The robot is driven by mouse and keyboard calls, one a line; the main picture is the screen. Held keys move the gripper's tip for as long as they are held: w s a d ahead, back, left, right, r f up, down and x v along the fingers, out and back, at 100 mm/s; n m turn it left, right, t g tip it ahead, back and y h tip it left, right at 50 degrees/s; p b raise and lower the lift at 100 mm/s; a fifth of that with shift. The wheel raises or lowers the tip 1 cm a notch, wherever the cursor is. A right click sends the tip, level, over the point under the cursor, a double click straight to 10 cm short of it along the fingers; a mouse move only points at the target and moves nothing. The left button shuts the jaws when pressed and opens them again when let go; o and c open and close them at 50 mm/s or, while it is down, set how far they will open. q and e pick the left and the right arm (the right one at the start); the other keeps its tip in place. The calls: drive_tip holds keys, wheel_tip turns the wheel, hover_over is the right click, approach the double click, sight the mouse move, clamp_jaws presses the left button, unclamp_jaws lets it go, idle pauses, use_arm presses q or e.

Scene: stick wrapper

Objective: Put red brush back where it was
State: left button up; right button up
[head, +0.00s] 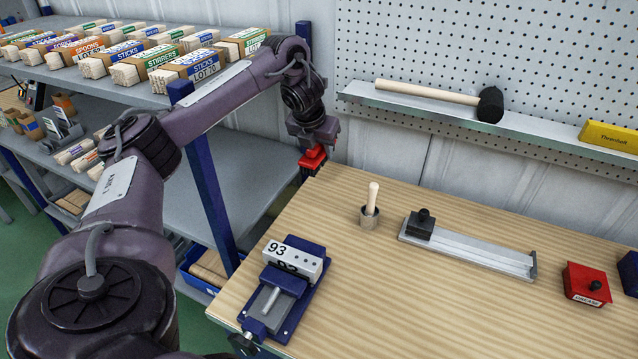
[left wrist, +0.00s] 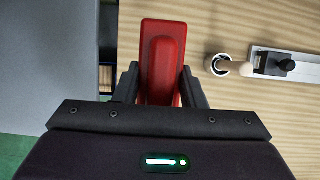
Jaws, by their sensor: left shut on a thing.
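The red brush (head: 312,158) is at the far left corner of the wooden workbench (head: 440,260). My left gripper (head: 312,143) is above it and shut on it, with the arm reaching in from the left. In the left wrist view the red brush (left wrist: 162,55) sticks out between the two dark fingers of my left gripper (left wrist: 160,85). Whether the brush touches the bench cannot be told. My right gripper is not in view.
A cup with a wooden stick (head: 370,208), a metal rail fixture (head: 470,248), a blue vise (head: 282,290) and a red box (head: 586,284) stand on the bench. A shelf with a mallet (head: 440,95) is behind. A shelving rack (head: 150,95) with stick bundles stands left.

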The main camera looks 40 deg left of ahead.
use_arm(q)
wheel_tip(320, 180, down, 14)
drive_tip(key=b, duration=0.7)
drive_tip(key=shift+r, duration=0.15)
drive_tip(key=shift+f+b, duration=0.45)
drive_tip(key=shift+f, duration=1.8)
drive_tip(key=o, duration=1)
drive_tip(key=shift+o, duration=0.2)
drive_tip(key=shift+r, duration=0.1)
drive_tip(key=shift+r, duration=0.25)
drive_tip(key=v, duration=0.2)
drive_tip(key=shift+s+d+r, duration=0.1)
drive_tip(key=shift+s+r, duration=0.05)
drive_tip(key=shift+r, duration=0.2)
drive_tip(key=p+v, duration=0.4)
drive_tip(key=v, duration=0.4)
drive_tip(key=shift+s+r+p, duration=0.2)
drive_tip(key=shift+r+p, duration=0.1)
